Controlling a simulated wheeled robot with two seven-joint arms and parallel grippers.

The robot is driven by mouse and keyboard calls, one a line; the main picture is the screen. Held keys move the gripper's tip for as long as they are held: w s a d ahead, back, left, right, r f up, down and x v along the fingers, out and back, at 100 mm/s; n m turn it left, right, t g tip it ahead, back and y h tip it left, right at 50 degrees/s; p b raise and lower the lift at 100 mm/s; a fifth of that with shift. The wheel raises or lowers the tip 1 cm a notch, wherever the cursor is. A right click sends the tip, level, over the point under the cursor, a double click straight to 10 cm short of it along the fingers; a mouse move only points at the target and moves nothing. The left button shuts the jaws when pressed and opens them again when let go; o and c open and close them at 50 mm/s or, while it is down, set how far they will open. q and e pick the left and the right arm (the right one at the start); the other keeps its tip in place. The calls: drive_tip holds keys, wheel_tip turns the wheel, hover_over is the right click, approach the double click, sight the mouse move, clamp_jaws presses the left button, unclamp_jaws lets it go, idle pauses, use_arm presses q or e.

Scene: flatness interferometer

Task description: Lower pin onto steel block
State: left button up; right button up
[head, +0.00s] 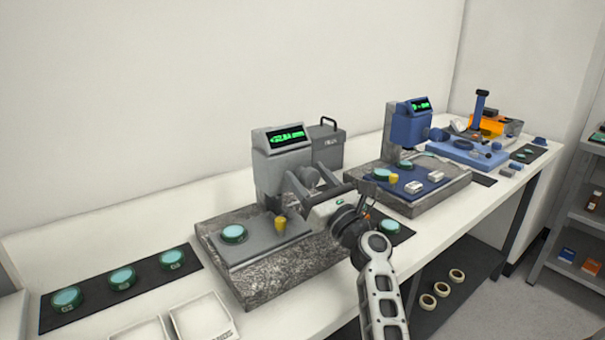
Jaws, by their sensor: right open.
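My right gripper (306,186) is open at the front of the grey gauge stand (268,180), its fingers reaching toward the gauge head. The stand has a green-lit display (286,136) and sits on a speckled granite base (262,284). The pin cannot be made out; the gripper and gauge head cover that area. A grey plate (262,246) lies on the base under the head, with a yellow piece (280,224) and a green-rimmed disc (233,233). I cannot tell which part is the steel block. My left gripper is not in view.
A blue gauge stand (408,128) with small pale blocks (412,187) stands to the right. A black mat (100,304) with several green-rimmed discs and white trays (202,318) lies at the left. Shelves (580,220) stand at far right.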

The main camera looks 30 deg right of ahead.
drive_tip(key=c, duration=1)
